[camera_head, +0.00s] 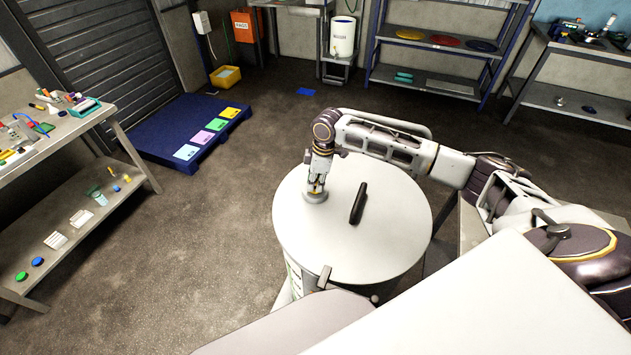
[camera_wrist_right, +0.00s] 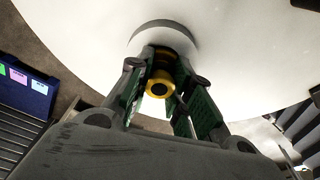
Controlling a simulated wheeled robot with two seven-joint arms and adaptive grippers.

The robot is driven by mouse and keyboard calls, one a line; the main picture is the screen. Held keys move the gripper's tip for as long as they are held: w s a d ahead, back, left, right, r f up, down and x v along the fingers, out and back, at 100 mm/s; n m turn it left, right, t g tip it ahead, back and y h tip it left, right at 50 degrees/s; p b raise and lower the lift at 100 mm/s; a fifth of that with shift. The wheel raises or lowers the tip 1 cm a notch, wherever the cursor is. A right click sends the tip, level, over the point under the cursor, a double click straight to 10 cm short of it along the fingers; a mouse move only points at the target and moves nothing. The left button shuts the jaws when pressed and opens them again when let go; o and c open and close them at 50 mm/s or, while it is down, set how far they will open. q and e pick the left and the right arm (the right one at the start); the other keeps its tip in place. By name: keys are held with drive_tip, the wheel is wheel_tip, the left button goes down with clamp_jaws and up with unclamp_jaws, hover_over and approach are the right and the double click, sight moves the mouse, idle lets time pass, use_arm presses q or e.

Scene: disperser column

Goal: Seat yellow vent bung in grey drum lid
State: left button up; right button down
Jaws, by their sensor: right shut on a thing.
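The grey drum (camera_head: 293,278) stands in front of me with its pale lid (camera_head: 310,235) on top. A black handle (camera_head: 358,203) rises from the lid's middle. My right gripper (camera_head: 315,195) is over the lid's far-left part, pointing down. In the right wrist view the gripper (camera_wrist_right: 163,85) is shut on the yellow vent bung (camera_wrist_right: 160,78), close to a round raised collar (camera_wrist_right: 165,25) on the lid. The fingers partly hide the bung, and I cannot tell whether it sits inside the opening.
A workbench (camera_head: 60,140) with small tools stands at the left. A blue pallet (camera_head: 165,140) with coloured cards lies on the floor behind it. Shelving (camera_head: 430,75) stands at the back. The floor left of the drum is clear.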

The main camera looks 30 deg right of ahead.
drive_tip(key=c, duration=1.3)
unclamp_jaws()
drive_tip(key=shift+f, duration=0.1)
drive_tip(key=r, duration=0.4)
drive_tip(key=d+r, duration=0.1)
drive_tip(key=r, duration=0.3)
drive_tip(key=r+b, duration=0.1)
drive_tip(key=r, duration=0.3)
drive_tip(key=shift+s+d, duration=0.35)
drive_tip(key=shift+s, duration=0.05)
drive_tip(key=shift+s+a, duration=0.1)
